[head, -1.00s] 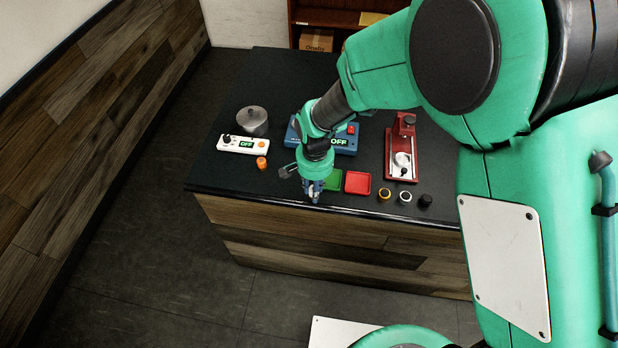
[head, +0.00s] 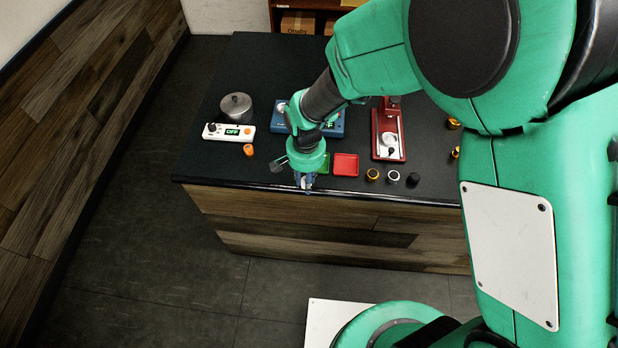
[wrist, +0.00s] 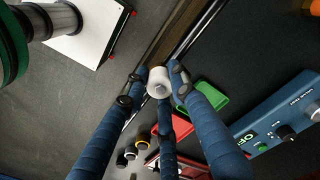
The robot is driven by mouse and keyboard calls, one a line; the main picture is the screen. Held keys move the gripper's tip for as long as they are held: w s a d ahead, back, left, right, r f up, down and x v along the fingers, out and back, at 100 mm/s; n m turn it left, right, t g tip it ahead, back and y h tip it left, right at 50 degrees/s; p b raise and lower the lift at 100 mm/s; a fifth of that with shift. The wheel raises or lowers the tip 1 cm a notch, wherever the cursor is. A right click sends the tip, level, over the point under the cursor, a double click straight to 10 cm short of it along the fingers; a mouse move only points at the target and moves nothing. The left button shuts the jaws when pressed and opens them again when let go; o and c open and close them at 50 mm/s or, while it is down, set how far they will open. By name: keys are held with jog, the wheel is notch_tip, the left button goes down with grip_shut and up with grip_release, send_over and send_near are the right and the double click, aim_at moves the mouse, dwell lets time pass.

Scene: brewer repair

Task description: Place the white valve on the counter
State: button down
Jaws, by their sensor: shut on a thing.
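The white valve (wrist: 158,82) is a small, pale, rounded cylinder between the fingertips in the wrist view. My gripper (wrist: 157,81) is shut on it, with blue fingers on either side and another below it. In the head view, my gripper (head: 306,184) points down at the front edge of the dark counter (head: 265,70), left of the red tray and in front of the green tray. The valve is hardly discernible in the head view. I cannot tell whether it touches the counter.
A green tray (head: 323,164) and a red tray (head: 346,165) lie close by. Rings and a black knob (head: 413,179) sit to the right. A white OFF panel (head: 229,131), orange piece (head: 248,150) and metal pot (head: 237,107) stand left. A blue box (wrist: 277,117) is behind.

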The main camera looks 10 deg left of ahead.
jog(key=shift+w, duration=0.1)
